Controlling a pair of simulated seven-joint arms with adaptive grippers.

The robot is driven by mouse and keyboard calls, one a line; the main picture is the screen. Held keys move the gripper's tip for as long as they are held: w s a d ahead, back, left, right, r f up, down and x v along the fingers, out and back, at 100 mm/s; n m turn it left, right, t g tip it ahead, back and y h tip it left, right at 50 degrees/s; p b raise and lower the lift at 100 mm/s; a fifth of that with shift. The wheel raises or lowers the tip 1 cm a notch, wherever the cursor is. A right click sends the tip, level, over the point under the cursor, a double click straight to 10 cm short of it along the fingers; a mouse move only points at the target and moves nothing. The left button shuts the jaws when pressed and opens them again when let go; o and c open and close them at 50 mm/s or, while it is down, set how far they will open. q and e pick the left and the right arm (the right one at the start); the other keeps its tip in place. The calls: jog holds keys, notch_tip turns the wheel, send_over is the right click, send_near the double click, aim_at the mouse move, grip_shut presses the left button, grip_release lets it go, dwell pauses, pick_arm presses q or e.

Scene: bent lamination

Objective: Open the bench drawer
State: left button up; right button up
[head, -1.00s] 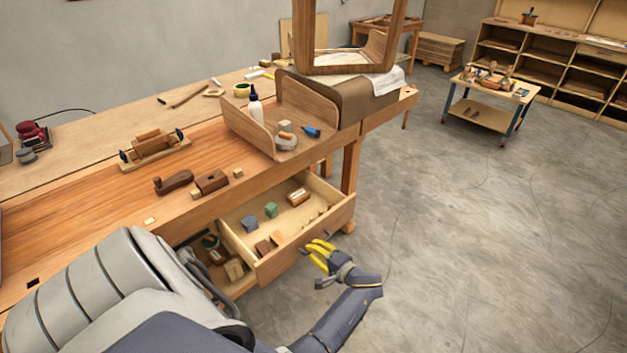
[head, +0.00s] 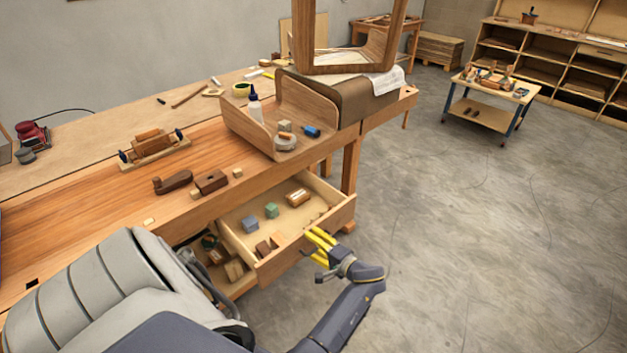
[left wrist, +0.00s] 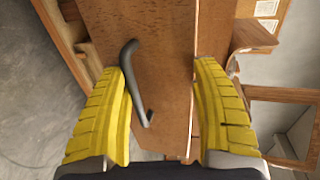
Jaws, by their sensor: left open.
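The bench drawer (head: 306,236) stands pulled out from under the wooden workbench (head: 105,200), with its inside showing. In the left wrist view the dark bar handle (left wrist: 131,75) lies between the open fingers (left wrist: 165,105), nearer the left one, and is not gripped. The head view hides most of the handle behind the fingers. My right gripper is not seen.
On the bench stand a wooden tray (head: 236,125) with a glue bottle (head: 254,107), wooden planes (head: 211,182) and a clamp (head: 152,148). A low trolley (head: 487,105) and shelves (head: 560,65) stand far right. The grey floor (head: 470,240) right of the drawer is clear.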

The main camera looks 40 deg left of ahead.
pick_arm(q)
jog(key=o, duration=0.7)
jog(key=r, duration=0.4)
jog(key=shift+a, duration=0.2)
jog(key=shift+r, duration=0.6)
jog(key=c, duration=0.9)
jog(key=shift+r, duration=0.8)
jog(key=shift+c, duration=0.2)
